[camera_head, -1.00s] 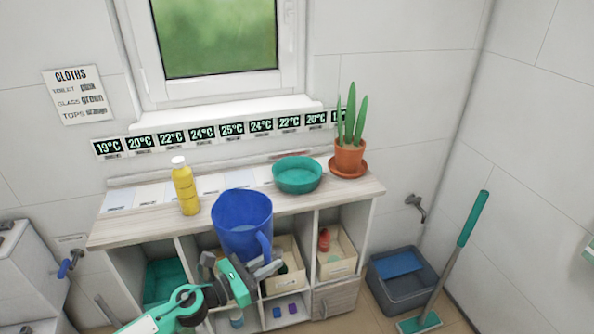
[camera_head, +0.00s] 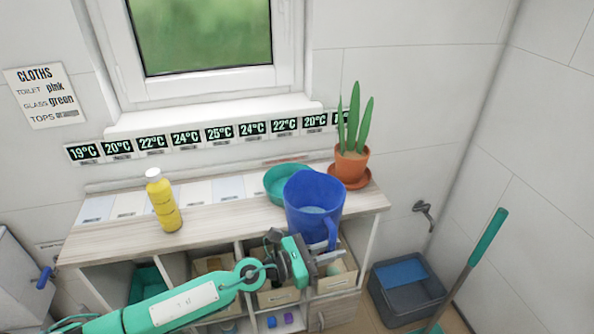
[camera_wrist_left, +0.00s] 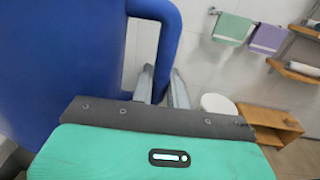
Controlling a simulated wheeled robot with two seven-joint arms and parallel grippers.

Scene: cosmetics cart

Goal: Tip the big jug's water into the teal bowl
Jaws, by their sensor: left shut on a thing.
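The big blue jug (camera_head: 313,200) is in the head view, held upright or nearly so in front of the teal bowl. Some water shows inside it. My left gripper (camera_head: 325,257) is shut on the jug's handle, low on its right side. In the left wrist view the jug (camera_wrist_left: 60,60) fills the left, and the fingers (camera_wrist_left: 160,85) are at its handle (camera_wrist_left: 168,40). The teal bowl (camera_head: 277,183) stands on the cart top, partly hidden behind the jug. My right gripper is not in view.
A yellow bottle (camera_head: 163,203) stands on the cart top (camera_head: 120,240) at the left. A potted plant (camera_head: 351,160) stands right of the bowl, close to the jug. A grey bin (camera_head: 405,292) and a mop (camera_head: 487,240) are on the right.

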